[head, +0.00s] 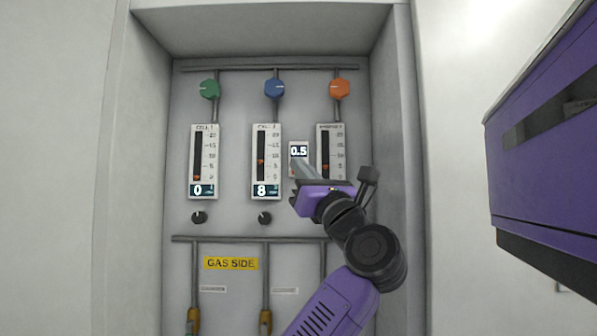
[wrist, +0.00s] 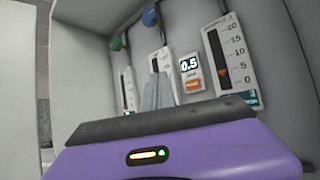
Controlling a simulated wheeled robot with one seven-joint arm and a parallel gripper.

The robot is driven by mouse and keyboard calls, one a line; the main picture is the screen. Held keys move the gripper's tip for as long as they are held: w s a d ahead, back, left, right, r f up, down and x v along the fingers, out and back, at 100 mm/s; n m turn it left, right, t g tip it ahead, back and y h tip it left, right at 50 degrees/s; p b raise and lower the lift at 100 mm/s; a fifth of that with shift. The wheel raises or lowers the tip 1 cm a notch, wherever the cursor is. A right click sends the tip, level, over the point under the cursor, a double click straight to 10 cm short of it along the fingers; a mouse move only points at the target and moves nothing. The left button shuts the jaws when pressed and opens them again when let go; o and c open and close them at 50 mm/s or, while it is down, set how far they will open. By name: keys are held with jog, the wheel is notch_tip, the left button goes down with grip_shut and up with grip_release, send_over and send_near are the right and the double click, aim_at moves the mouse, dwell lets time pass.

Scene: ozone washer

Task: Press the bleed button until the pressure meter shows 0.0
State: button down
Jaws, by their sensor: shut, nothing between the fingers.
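The pressure meter (head: 299,151) is a small white panel reading 0.5, between the middle and right flow gauges. It also shows in the wrist view (wrist: 189,66). The orange bleed button (wrist: 193,85) is on the panel just below the reading. In the head view it is mostly hidden by my gripper (head: 299,166). My gripper is shut and empty, its fingers pointing at the panel wall. In the wrist view the fingertips (wrist: 157,84) appear just left of the button. I cannot tell whether they touch anything.
Flow gauges reading 0 (head: 203,160) and 8 (head: 267,160) stand left of the meter; the right gauge (head: 325,140) is partly covered by my gripper. Green (head: 210,89), blue (head: 275,88) and orange (head: 339,89) knobs sit above. Recess side walls (head: 396,150) bound the space.

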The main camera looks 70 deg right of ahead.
jog(key=w+d, duration=0.3)
jog(key=d, duration=0.4)
jog(key=shift+d, duration=0.35)
jog(key=shift+w+d, duration=0.1)
dwell(1.8)
jog(key=shift+w+d, duration=0.15)
jog(key=shift+d, duration=0.15)
jog(key=shift+w+d, duration=0.1)
jog(key=shift+d, duration=0.25)
dwell(0.6)
jog(key=shift+a, duration=0.1)
jog(key=shift+s+a, duration=0.3)
jog(key=shift+a, duration=0.35)
dwell(0.3)
jog(key=shift+s+a, duration=0.3)
jog(key=shift+a, duration=0.45)
jog(key=shift+s+a, duration=0.35)
jog(key=shift+a, duration=0.45)
jog(key=shift+s+a, duration=0.3)
jog(key=shift+a, duration=0.45)
